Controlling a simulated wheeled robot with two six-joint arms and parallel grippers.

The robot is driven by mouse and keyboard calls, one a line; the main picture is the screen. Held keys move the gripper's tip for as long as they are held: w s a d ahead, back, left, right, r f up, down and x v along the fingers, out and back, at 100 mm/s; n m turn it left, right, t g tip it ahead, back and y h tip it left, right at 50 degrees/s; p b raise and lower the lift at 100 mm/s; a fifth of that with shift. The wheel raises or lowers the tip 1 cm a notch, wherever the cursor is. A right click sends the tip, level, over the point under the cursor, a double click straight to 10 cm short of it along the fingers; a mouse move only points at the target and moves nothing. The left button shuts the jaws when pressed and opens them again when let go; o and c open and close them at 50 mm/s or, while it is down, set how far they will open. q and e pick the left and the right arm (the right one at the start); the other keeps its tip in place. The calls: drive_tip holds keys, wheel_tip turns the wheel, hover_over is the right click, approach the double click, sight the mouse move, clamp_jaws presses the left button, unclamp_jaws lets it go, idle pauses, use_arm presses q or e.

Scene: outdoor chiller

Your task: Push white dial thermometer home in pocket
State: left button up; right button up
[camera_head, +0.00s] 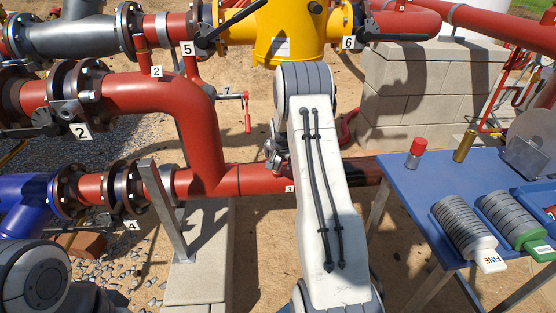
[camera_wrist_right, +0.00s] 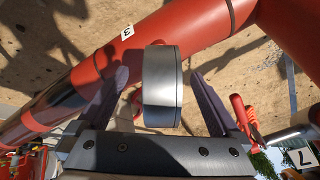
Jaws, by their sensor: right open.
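In the right wrist view the thermometer (camera_wrist_right: 163,86) shows edge-on as a short pale-grey drum, its dial face turned out of sight. It sits in front of the red pipe (camera_wrist_right: 150,45), with a bit of red behind it. My right gripper (camera_wrist_right: 160,73) is open, one dark finger on each side of the drum, with visible gaps. The pocket and stem are hidden behind the drum, so I cannot tell how deep it sits. In the head view my right arm covers most of this spot; a small part of the gripper (camera_head: 274,156) shows beside it. My left gripper is out of view.
Tag 3 (camera_head: 289,189) marks the lower red pipe. A red-handled valve (camera_head: 247,112) by tag 7 stands close; its handle also shows in the wrist view (camera_wrist_right: 240,112). A grey post (camera_head: 165,210) stands left. A blue table (camera_head: 405,190) holding several items stands right.

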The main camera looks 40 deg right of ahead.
drive_tip(key=p+v, duration=0.1)
drive_tip(key=v, duration=0.2)
drive_tip(key=shift+s+a+r, duration=0.1)
drive_tip(key=shift+r, duration=0.2)
drive_tip(key=p+v, duration=0.1)
drive_tip(key=v, duration=0.9)
drive_tip(key=shift+s+r, duration=0.15)
drive_tip(key=shift+s, duration=0.1)
